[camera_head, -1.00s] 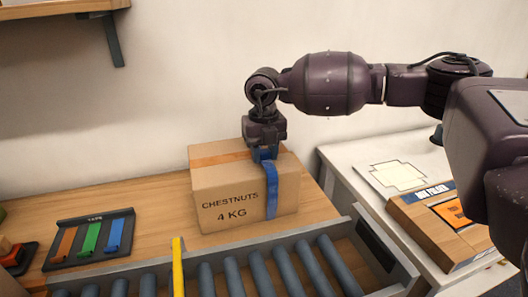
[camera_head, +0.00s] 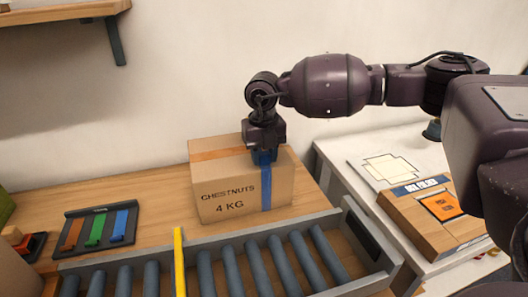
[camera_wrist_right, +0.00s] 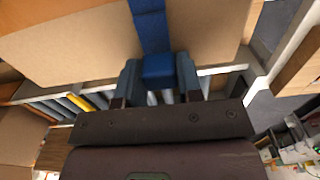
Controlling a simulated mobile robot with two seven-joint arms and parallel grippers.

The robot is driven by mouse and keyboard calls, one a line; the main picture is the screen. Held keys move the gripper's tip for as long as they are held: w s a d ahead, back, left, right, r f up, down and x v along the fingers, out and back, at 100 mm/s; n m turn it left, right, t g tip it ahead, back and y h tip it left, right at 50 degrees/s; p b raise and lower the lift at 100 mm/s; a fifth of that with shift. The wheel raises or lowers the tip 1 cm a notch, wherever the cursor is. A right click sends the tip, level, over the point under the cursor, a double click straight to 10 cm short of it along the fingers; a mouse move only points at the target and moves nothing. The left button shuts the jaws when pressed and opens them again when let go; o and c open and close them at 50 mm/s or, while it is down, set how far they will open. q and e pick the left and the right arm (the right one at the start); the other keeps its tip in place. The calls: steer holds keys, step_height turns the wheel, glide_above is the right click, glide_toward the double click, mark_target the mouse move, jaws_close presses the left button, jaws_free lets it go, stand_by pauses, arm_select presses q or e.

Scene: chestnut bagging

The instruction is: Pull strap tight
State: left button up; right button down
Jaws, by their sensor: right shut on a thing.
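A cardboard box (camera_head: 236,192) marked "CHESTNUTS 4 KG" stands upright on the wooden bench behind the roller conveyor, with orange tape across its top. A blue strap (camera_head: 267,195) runs over the box's top and down its front face; it also shows in the right wrist view (camera_wrist_right: 151,28). My right gripper (camera_head: 264,155) is over the top of the box and shut on the blue strap, seen between its two fingers in the right wrist view (camera_wrist_right: 160,75). The strap's far side is hidden. My left gripper is not in view.
A roller conveyor (camera_head: 232,265) with a yellow bar (camera_head: 179,262) runs along the front. A dark tape tray (camera_head: 97,230) with orange, green and blue strips lies at left. A white table (camera_head: 335,155) with a flat box kit (camera_head: 430,205) is at right.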

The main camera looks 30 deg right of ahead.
mark_target(264, 153)
steer(key=c, duration=0.8)
jaws_free()
steer(key=shift+o, duration=0.2)
step_height(264, 153, up, 10)
steer(key=shift+f+p, duration=0.2)
steer(key=shift+p, duration=0.55)
steer(key=shift+r, duration=0.65)
